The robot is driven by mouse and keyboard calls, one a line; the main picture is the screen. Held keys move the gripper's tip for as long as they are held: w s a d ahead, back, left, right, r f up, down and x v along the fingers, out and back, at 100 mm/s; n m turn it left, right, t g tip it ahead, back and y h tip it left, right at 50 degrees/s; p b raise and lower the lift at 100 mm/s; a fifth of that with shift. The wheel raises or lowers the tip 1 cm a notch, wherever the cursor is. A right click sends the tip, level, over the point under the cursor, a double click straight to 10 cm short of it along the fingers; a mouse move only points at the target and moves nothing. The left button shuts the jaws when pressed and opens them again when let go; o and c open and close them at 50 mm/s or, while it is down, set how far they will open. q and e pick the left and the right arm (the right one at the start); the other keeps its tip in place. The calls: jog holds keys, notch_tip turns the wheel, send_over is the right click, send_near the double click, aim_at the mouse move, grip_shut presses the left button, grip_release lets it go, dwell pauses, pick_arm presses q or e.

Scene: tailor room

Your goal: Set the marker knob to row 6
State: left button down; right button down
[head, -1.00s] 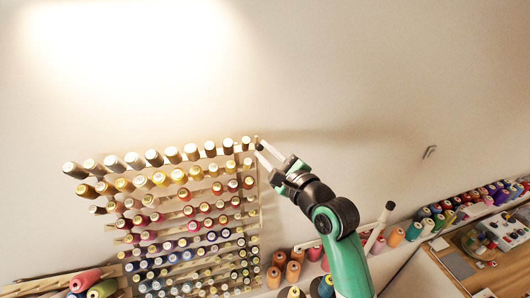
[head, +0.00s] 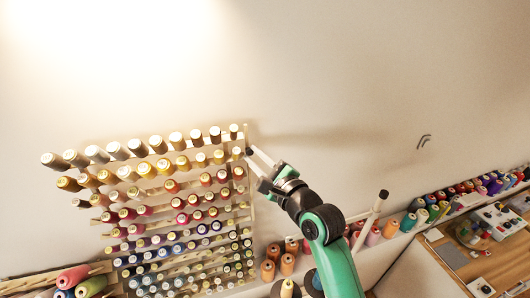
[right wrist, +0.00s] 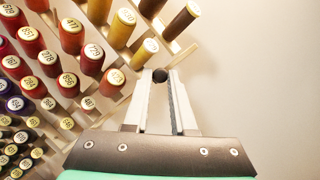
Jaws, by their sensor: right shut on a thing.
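The marker knob (right wrist: 159,75) is a small dark round knob at the right edge of the thread rack. In the right wrist view it sits between the tips of my right gripper (right wrist: 160,84), which is shut on it. In the head view the knob (head: 249,151) shows as a dark spot at the tips of my right gripper (head: 252,153). It is beside the rack's right side rail (head: 248,190), about level with the right end of the second spool row from the top. Row numbers are not readable on the rail. My left gripper is not in view.
The thread rack holds many rows of spools (head: 155,143) on the wall, close to the left of my right gripper. Bare wall (head: 340,100) is free to the right. A shelf of cones (head: 415,220) and a wooden table (head: 455,255) are at lower right.

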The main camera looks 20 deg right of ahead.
jog(key=c, duration=0.8)
grip_release()
jog(key=shift+o, duration=0.2)
jog(key=p+v, duration=0.2)
jog(key=v, duration=0.9)
jog(key=shift+s, duration=0.3)
jog(key=shift+d, duration=0.1)
